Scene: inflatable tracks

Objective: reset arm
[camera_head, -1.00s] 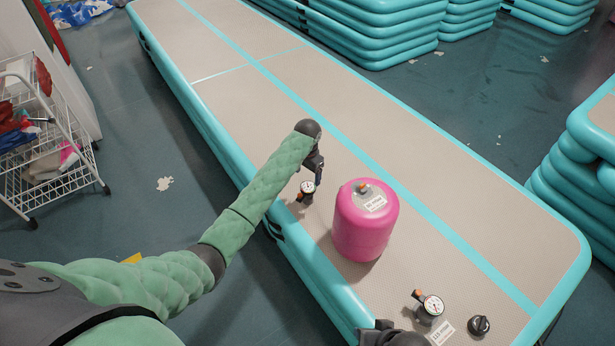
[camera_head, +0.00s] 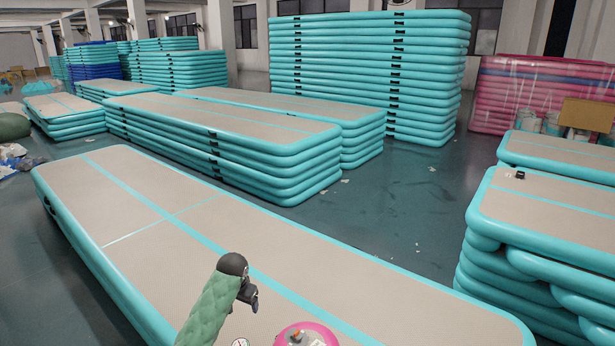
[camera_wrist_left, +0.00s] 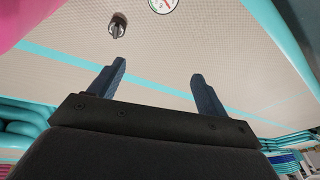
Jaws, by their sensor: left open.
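My left gripper (camera_head: 248,294) is over the near inflatable track (camera_head: 330,290), at the end of my green-sleeved arm. In the left wrist view its two dark fingers (camera_wrist_left: 158,85) stand apart with nothing between them. A pink cylinder (camera_head: 306,335) stands on the track to the right of the gripper, cut off by the bottom edge. It also shows as a pink patch in the left wrist view (camera_wrist_left: 20,18). A gauge (camera_head: 240,342) peeks in at the bottom edge, and its white dial shows in the left wrist view (camera_wrist_left: 163,4). My right gripper is out of view.
A dark fitting (camera_wrist_left: 117,25) is on the beige surface in the left wrist view. Stacked teal tracks (camera_head: 220,140) stand behind the near one, with a tall stack (camera_head: 370,65) at the back. Another stack (camera_head: 545,215) is at the right. Dark floor separates them.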

